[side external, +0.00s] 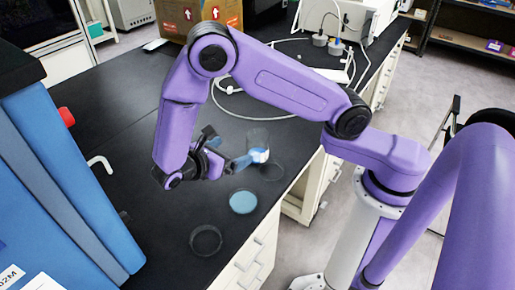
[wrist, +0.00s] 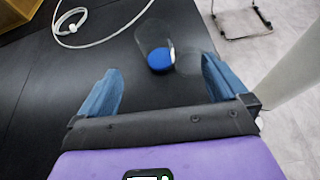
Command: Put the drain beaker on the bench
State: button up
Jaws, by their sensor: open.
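A clear beaker (side external: 258,143) with blue and white at its bottom appears to stand on the black bench (side external: 130,105). The beaker (wrist: 154,38) also shows in the wrist view, upper middle, with a bright blue bottom. My gripper (side external: 238,163) is close to the beaker, on its left in the side view. In the wrist view my gripper (wrist: 162,80) has its blue fingers wide apart with nothing between them, and the beaker is beyond the fingertips. I cannot tell whether a finger touches it.
A light blue disc (side external: 243,202) and a dark round ring (side external: 206,240) lie near the bench's front edge. A faint clear round shape (side external: 271,172) is beside the beaker. A blue machine (side external: 65,175) with a white hook-shaped tube (side external: 101,163) stands left. White tubing (side external: 232,108) lies behind.

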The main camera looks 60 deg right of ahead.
aim_at(263, 134)
jog(key=shift+n+h, duration=0.4)
jog(key=shift+h, duration=0.3)
jog(key=x, duration=0.6)
jog(key=w+f+x, duration=0.1)
jog(key=x, duration=1.1)
jog(key=shift+w+a+f, duration=0.25)
jog(key=shift+f, duration=0.1)
jog(key=c, duration=1.2)
jog(key=shift+o, duration=0.2)
jog(key=shift+r, duration=0.15)
